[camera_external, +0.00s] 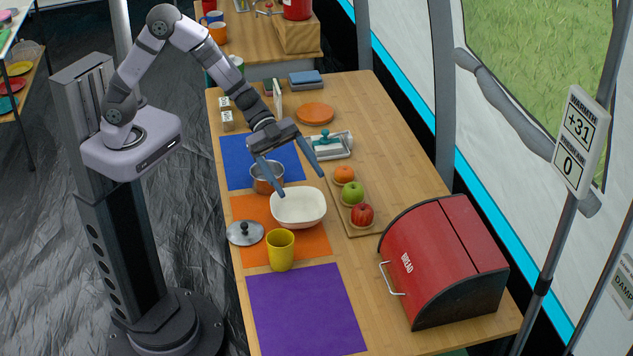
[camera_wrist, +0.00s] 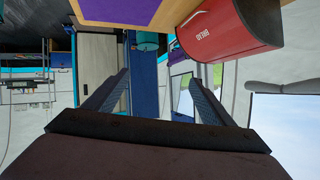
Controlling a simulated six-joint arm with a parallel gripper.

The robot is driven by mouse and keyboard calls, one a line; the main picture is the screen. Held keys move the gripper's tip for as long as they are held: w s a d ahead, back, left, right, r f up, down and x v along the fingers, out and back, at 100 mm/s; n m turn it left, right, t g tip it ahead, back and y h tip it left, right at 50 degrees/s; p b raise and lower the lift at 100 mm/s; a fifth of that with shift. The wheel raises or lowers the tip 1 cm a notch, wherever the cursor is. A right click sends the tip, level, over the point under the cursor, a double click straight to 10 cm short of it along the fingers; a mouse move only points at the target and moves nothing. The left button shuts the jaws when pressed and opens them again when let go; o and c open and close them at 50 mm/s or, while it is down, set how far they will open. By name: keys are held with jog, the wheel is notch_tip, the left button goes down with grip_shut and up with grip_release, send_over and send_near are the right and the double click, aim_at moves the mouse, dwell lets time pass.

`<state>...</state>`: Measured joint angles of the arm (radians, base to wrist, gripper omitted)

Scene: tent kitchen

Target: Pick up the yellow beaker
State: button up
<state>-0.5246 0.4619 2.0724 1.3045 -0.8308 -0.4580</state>
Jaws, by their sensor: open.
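The yellow beaker (camera_external: 280,251) stands upright on the orange mat (camera_external: 253,210), close to the edge of the purple mat (camera_external: 305,312). My gripper (camera_external: 301,184) is open and empty above the white dish (camera_external: 298,207), behind the beaker and apart from it. In the wrist view my gripper's two fingers (camera_wrist: 158,90) are spread with nothing between them. The beaker does not show in the wrist view.
A lidded metal pot piece, the lid (camera_external: 245,233), lies left of the beaker. A copper pot (camera_external: 267,176) stands behind the dish. A fruit board (camera_external: 345,218) and a red bread box (camera_external: 443,261) are to the right. The purple mat is bare.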

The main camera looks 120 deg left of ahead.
jog(key=s+d+f+m+g+h, duration=0.1)
jog(key=s+d+m+h, duration=0.15)
jog(key=s+h, duration=0.2)
send_near(283, 256)
jog(key=shift+w+d+f+h, duration=0.45)
jog(key=shift+w+d+f, duration=0.25)
jog(key=shift+w+d, duration=0.3)
jog(key=shift+p+x, duration=1.3)
jog(key=shift+x, duration=2.35)
jog(key=shift+w+a, duration=0.15)
jog(key=shift+a, duration=0.1)
jog(key=c, duration=1.2)
